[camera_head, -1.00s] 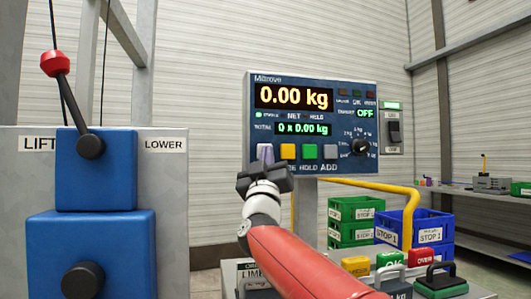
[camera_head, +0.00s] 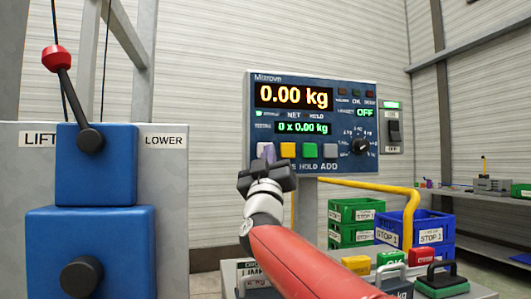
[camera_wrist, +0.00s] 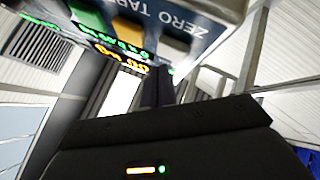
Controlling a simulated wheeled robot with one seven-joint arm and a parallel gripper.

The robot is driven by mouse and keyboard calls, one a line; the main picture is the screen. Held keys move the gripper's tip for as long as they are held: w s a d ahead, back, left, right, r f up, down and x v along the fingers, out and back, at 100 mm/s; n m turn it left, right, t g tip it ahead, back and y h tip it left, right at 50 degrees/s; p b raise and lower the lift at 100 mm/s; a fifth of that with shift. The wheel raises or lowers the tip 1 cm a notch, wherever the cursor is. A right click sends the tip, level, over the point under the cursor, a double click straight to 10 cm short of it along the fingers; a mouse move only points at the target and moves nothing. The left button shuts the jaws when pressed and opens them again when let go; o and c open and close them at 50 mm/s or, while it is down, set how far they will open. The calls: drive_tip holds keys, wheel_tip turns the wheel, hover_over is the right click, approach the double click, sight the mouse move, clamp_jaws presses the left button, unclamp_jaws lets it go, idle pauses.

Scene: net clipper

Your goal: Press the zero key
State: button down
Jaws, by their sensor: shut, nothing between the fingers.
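The zero key (camera_head: 261,148) is the pale leftmost key in the row on the blue scale panel (camera_head: 345,90). In the wrist view the zero key (camera_wrist: 175,45) is a grey-white block beside the printed "ZERO", with the panel upside down. My gripper (camera_head: 270,153) is shut and empty, pointing at the panel. In the head view its tips overlap the right part of the zero key, and its body hides the label below. I cannot tell whether they touch. The display reads 0.00 kg.
The yellow key (camera_head: 288,150), green key (camera_head: 310,150) and grey key (camera_head: 330,151) sit right of the zero key. A knob (camera_head: 361,147) is further right. The blue lever box (camera_head: 95,165) stands at left. A yellow rail (camera_head: 385,187) and crates (camera_head: 355,212) are at right.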

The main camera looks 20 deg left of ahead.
drive_tip(key=shift+s+d+b, duration=0.45)
drive_tip(key=shift+s+b, duration=0.05)
drive_tip(key=shift+s, duration=0.2)
drive_tip(key=shift+s+d+b, duration=0.45)
drive_tip(key=shift+s+b, duration=0.05)
drive_tip(key=shift+s, duration=0.25)
drive_tip(key=shift+s+d+b, duration=0.45)
drive_tip(key=shift+s+b, duration=0.05)
drive_tip(key=shift+s, duration=0.2)
